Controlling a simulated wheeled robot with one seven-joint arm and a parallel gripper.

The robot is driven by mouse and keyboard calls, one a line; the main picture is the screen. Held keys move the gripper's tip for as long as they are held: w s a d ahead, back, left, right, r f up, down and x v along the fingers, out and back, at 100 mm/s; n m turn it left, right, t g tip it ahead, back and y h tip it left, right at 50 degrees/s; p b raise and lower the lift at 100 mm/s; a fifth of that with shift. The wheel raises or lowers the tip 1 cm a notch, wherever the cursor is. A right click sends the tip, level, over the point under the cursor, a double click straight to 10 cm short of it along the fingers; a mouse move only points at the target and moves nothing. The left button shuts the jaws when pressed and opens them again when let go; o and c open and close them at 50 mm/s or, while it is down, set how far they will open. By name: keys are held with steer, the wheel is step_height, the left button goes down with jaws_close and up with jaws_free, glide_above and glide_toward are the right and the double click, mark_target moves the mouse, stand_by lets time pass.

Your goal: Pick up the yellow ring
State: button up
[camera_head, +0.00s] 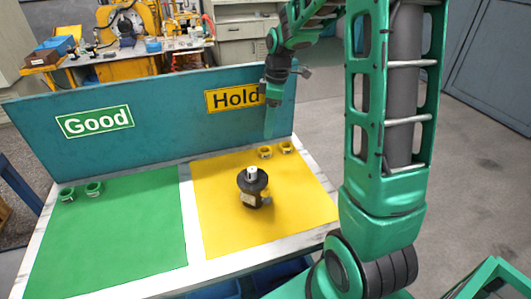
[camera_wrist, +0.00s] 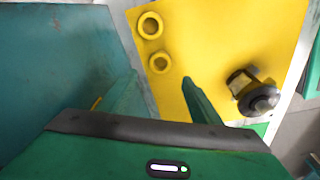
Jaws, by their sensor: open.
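Two yellow rings stand on the yellow mat (camera_head: 225,228) by the back panel. In the head view they are the left ring (camera_head: 265,153) and the right ring (camera_head: 286,147). In the wrist view, one ring (camera_wrist: 159,73) is nearer my fingertips and looks smaller; the other (camera_wrist: 150,37) lies beyond it. My gripper (camera_head: 269,134) is above the back edge of the table, near the left ring. In the wrist view my gripper (camera_wrist: 160,80) is open and empty, its fingers on either side of the line to the nearer ring. No contact shows.
A dark motor-like part (camera_head: 253,188) stands upright mid-mat; the wrist view shows it at right (camera_wrist: 256,96). The teal panel (camera_head: 160,118) with "Good" and "Hold" signs rises behind the mats. Two green rings (camera_head: 94,188) (camera_head: 67,194) sit on the green mat (camera_head: 115,235), otherwise clear.

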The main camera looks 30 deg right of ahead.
mark_target(266, 147)
steer(key=f, duration=0.6)
steer(key=a+f, duration=0.1)
steer(key=f, duration=0.3)
steer(key=shift+w+f, duration=0.1)
steer(key=shift+w, duration=0.15)
steer(key=shift+c, duration=0.2)
steer(key=c, duration=1.1)
